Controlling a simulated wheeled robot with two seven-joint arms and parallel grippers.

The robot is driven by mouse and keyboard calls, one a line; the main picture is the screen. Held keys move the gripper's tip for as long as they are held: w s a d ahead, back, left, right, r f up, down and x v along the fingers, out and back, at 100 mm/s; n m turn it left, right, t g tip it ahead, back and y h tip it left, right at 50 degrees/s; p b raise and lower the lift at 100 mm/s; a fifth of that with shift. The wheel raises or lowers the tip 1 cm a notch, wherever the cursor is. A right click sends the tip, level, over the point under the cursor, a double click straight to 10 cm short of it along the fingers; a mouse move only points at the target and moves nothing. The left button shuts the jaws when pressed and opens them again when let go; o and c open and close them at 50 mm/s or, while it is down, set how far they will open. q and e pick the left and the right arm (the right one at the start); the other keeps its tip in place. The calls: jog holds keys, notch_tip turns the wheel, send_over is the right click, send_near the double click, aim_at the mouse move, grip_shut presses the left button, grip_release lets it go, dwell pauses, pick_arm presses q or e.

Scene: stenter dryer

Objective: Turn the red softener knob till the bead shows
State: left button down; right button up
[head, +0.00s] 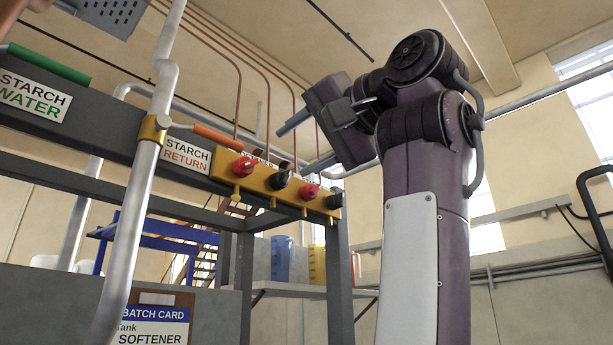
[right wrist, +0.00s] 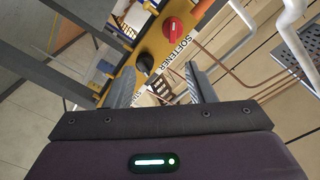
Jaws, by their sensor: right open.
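A yellow valve block (head: 264,184) on a dark beam carries a red knob (head: 243,167), a black knob (head: 280,178), another red knob (head: 310,191) and another black knob (head: 333,201). My right gripper (head: 291,152) is open and empty, above the block's right half. In the right wrist view (right wrist: 159,68) its fingers are apart. Beyond their tips is a red knob (right wrist: 172,30) with a white pointer, beside a SOFTENER label (right wrist: 181,50). A black knob (right wrist: 145,62) is closer to the left finger. I cannot make out a bead. My left gripper is out of view.
A silver pipe (head: 131,220) with a brass collar stands left of the block. The STARCH RETURN label (head: 187,154) and an orange handle (head: 217,138) are beside it. Copper pipes rise behind. A shelf (head: 287,290) holds blue and yellow jugs. A batch card (head: 153,325) is below.

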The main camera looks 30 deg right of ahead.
aim_at(252, 160)
jog(key=shift+n, duration=0.5)
jog(key=w+a+p, duration=0.1)
jog(key=a, duration=0.1)
jog(key=w+a+p, duration=0.1)
jog(key=a, duration=0.1)
jog(key=w+a+p, duration=0.1)
jog(key=w+a, duration=0.1)
jog(key=shift+w+r, duration=0.1)
jog(key=shift+r, duration=0.2)
jog(key=shift+w+d+f+p, duration=0.1)
jog(key=shift+w+d+p, duration=0.15)
jog(key=shift+w, duration=0.4)
jog(key=shift+w+d+f+p, duration=0.1)
jog(key=shift+w+d+p, duration=0.1)
jog(key=shift+w, duration=0.4)
jog(key=shift+w+d, duration=0.3)
jog(key=shift+s+a, duration=0.15)
jog(key=shift+a, duration=0.3)
jog(key=shift+c, duration=2.7)
jog(key=shift+d, duration=0.1)
jog(key=c, duration=0.4)
jog(key=shift+n, duration=0.7)
jog(key=shift+c, duration=0.2)
pick_arm(q)
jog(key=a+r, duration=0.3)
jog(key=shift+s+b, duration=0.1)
jog(key=shift+b, duration=0.2)
pick_arm(e)
jog(key=shift+r+n, duration=0.1)
jog(key=shift+n, duration=0.2)
